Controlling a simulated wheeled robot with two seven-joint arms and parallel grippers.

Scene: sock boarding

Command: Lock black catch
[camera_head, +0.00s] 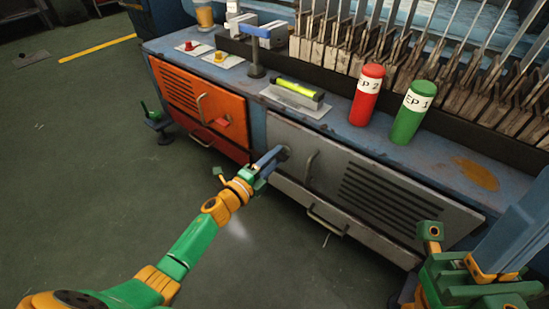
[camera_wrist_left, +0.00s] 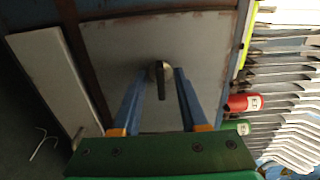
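The black catch (camera_wrist_left: 160,85) is a small dark knob with a short lever on the grey door (camera_wrist_left: 210,45). In the wrist view its lever points down the picture, towards my gripper. My left gripper (camera_wrist_left: 162,78) is open, with one blue finger on each side of the catch and narrow gaps showing. In the head view my left gripper (camera_head: 275,157) reaches the upper left corner of the grey door (camera_head: 330,172) and largely hides the catch. My right gripper (camera_head: 510,235) shows only partly at the lower right, and its fingertips are not clear.
An orange door (camera_head: 180,95) with a handle is left of the grey one. A red cylinder (camera_head: 368,95) and a green cylinder (camera_head: 412,112) stand on the bench top, with a yellow-green level (camera_head: 296,88) beside them.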

